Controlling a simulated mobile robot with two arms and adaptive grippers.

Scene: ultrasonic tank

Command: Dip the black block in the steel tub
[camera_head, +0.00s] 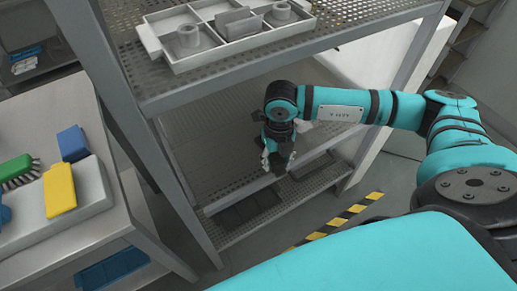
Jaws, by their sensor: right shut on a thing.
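My right gripper (278,160) hangs pointing down in front of the metal shelf rack, above the level of its low shelf. It is shut on a dark thing between its fingertips, which looks like the black block (278,163). The block is small here and partly hidden by the fingers, and it looks clear of the shelf below. No steel tub can be made out in this view. My left gripper is not in view.
The rack's upper shelf (160,88) holds a light tray (230,45) with compartments and round parts. Dark flat pieces (248,207) lie low in the rack. A left-hand table (85,225) carries a green brush (18,170), yellow block (60,190) and blue block (73,143). Striped tape (340,217) marks the floor.

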